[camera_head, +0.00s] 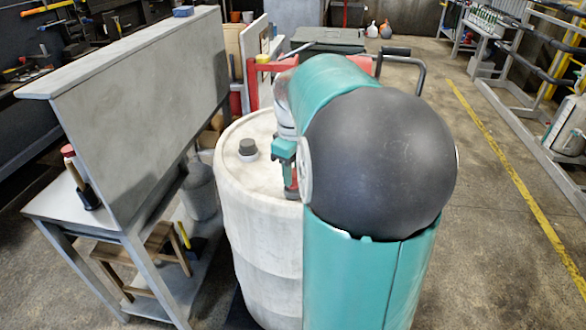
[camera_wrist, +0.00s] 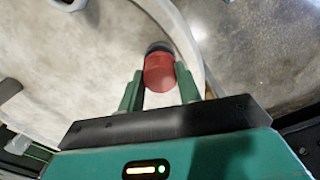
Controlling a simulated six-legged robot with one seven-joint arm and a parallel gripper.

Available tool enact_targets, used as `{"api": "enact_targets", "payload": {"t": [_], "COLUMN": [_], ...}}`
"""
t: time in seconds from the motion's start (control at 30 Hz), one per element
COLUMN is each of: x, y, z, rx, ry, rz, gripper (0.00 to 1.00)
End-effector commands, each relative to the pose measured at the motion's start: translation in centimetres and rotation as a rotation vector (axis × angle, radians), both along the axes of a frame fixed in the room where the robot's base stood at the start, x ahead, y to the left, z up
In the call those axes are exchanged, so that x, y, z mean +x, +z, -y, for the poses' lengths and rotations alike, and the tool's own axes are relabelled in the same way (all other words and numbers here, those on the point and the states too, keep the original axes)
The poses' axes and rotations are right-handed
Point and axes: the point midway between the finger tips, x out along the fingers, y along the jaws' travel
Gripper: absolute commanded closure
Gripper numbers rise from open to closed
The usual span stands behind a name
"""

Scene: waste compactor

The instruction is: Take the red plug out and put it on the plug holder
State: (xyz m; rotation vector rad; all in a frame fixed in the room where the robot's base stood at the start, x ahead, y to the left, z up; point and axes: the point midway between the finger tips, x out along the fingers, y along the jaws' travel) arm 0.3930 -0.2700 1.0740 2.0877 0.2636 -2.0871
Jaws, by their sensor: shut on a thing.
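The red plug (camera_wrist: 159,73) is between the two fingers of my gripper (camera_wrist: 159,80) in the wrist view. The fingers are shut on it, and a dark band shows at its far end. In the head view, my gripper (camera_head: 290,185) is over the right part of the white barrel's top (camera_head: 232,172), with a bit of red at its tip, partly hidden by my arm. I cannot tell whether the plug is still seated or clear of the barrel. I cannot surely pick out the plug holder; a dark stand with a red top (camera_head: 84,190) is on the left bench.
A dark grey cap (camera_head: 247,148) sticks up from the barrel top, left of my gripper. A tall grey panel (camera_head: 150,95) stands on the bench (camera_head: 60,208) at left. A metal rack (camera_head: 530,115) is at right. Open floor (camera_head: 480,230) lies right of my arm.

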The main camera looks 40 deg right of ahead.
Motion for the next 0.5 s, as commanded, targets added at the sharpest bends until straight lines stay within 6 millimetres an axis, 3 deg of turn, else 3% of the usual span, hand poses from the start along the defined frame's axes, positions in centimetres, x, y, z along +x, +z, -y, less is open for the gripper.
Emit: {"api": "enact_targets", "payload": {"t": [0.5], "x": [-0.01], "y": [-0.96], "z": [-0.01], "rx": [0.000], "ry": [0.000], "rz": [-0.001], "gripper": [0.98]}}
